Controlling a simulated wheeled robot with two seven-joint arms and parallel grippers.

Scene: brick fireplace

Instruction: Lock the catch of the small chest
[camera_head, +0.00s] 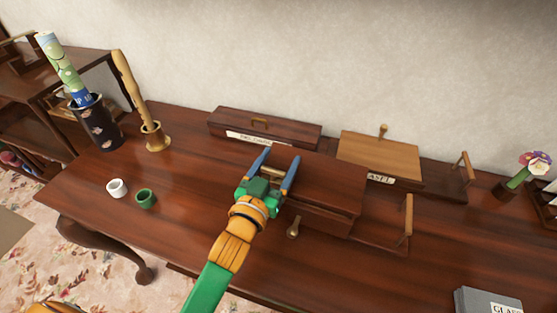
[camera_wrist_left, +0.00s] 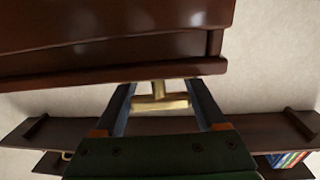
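The small chest (camera_head: 330,184) is a dark reddish-brown wooden box on the table, and its lid looks down. A small brass piece (camera_head: 293,229), perhaps the catch, shows at its front edge. My left gripper (camera_head: 275,165) is open at the chest's left end, blue fingers apart. A brass T-shaped piece (camera_wrist_left: 160,101) stands between the fingers in the left wrist view, with gaps on both sides. I cannot tell whether it is a handle or the catch. The chest's dark wood (camera_wrist_left: 110,50) fills the top of that view. My right gripper is not in view.
A long dark box (camera_head: 290,130) and a box with a light wooden lid (camera_head: 380,150) stand behind. A tray handle (camera_head: 408,215) rises on the right. The front left table (camera_head: 180,220) is clear.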

